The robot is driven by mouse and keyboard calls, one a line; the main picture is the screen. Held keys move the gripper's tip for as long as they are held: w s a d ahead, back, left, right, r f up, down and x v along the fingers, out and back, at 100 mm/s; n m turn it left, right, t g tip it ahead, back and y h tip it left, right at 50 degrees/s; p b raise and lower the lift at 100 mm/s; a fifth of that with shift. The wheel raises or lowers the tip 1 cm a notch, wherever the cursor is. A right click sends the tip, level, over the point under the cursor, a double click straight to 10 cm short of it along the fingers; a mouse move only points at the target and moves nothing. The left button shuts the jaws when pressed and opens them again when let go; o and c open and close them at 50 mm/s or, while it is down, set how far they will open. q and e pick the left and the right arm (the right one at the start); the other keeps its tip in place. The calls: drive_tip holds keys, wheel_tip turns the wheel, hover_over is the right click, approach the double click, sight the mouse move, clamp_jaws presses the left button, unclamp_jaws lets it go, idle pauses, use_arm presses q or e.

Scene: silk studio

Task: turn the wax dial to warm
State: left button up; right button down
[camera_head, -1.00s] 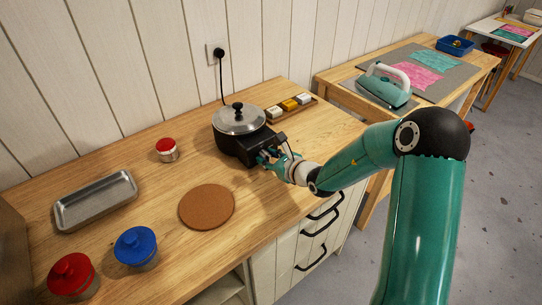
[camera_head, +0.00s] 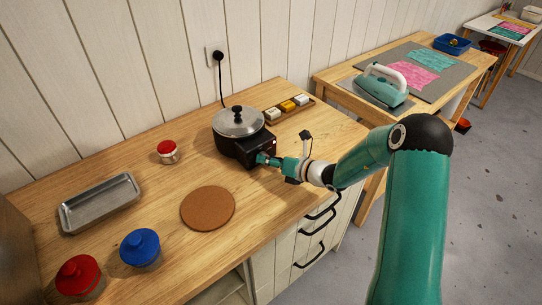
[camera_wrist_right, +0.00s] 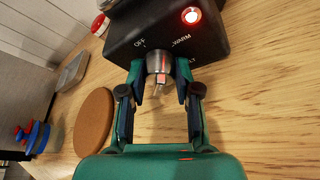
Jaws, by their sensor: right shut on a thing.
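The wax warmer (camera_head: 232,143) is a black box with a lidded metal pot (camera_head: 238,121) on top. Its front shows close in the right wrist view (camera_wrist_right: 165,25), with an OFF label, a WARM label and a partly hidden label ending in LT. The silver wax dial (camera_wrist_right: 157,62) sticks out below these labels. My right gripper (camera_head: 262,159) is at the warmer's front, its two fingertips (camera_wrist_right: 160,72) on either side of the dial, shut on it. The dial's exact setting is hard to read. My left gripper is out of view.
A red lamp (camera_wrist_right: 191,15) glows on the warmer's front. A round cork mat (camera_head: 208,207) lies on the counter left of my gripper. A tray of small blocks (camera_head: 290,108) stands behind it. A red-lidded jar (camera_head: 167,151) and metal tray (camera_head: 99,202) are farther left.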

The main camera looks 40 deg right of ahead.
drive_tip(key=shift+d+m+t+y, duration=0.15)
drive_tip(key=shift+m+y, duration=0.25)
drive_tip(key=shift+m, duration=0.45)
drive_tip(key=shift+d+m+t+y, duration=0.15)
drive_tip(key=shift+m+y, duration=0.25)
drive_tip(key=shift+m, duration=0.45)
drive_tip(key=c, duration=0.8)
unclamp_jaws()
drive_tip(key=shift+a, duration=0.1)
drive_tip(key=v, duration=1.2)
drive_tip(key=shift+f, duration=0.15)
drive_tip(key=shift+f, duration=0.1)
